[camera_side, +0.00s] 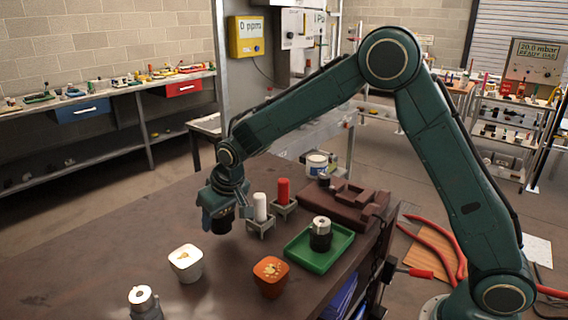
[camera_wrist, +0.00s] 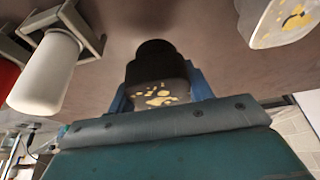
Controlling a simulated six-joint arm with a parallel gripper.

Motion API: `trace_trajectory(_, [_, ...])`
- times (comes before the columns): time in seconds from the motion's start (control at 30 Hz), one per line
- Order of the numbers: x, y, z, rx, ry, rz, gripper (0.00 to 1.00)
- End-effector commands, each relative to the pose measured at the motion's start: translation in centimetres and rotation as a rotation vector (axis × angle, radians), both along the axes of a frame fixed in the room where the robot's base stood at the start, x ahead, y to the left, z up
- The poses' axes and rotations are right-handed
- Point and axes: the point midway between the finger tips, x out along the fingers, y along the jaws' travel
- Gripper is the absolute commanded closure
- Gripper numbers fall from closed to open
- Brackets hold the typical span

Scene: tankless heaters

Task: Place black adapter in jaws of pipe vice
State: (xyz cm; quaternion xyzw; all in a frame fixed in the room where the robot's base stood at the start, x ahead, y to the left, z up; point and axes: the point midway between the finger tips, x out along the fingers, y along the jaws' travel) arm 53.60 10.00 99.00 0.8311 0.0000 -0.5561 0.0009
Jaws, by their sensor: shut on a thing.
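My gripper (camera_side: 217,207) is shut on a black adapter (camera_side: 222,222), above the left part of the brown table. In the wrist view the adapter (camera_wrist: 158,66) is a dark stepped cylinder with a pale, gold-flecked band near my gripper (camera_wrist: 160,94). The blue fingers lie on both sides of it. A low dark-brown block with raised parts and a recess (camera_side: 345,203), apparently the pipe vice, sits at the table's back right. It is well to the right of my gripper. Its jaws are not clear, and nothing is seen clamped in it.
White (camera_side: 261,207) and red (camera_side: 283,190) cylinders stand in grey holders between my gripper and the brown block. A green tray (camera_side: 298,262) holds a black-and-silver fitting. White (camera_side: 186,265) and orange (camera_side: 270,282) cups and a grey-and-silver fitting (camera_side: 144,302) stand in front.

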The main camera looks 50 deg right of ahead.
Motion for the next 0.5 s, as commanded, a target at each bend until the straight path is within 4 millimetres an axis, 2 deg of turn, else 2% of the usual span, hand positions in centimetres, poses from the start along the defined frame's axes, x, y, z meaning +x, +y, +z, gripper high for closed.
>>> trace_trajectory(0.23, [0.1, 0.0, -2.6, 0.0, -0.001, 0.0, 0.87])
trace_trajectory(0.5, [0.1, 0.0, -3.1, 0.001, -0.003, 0.0, 0.87])
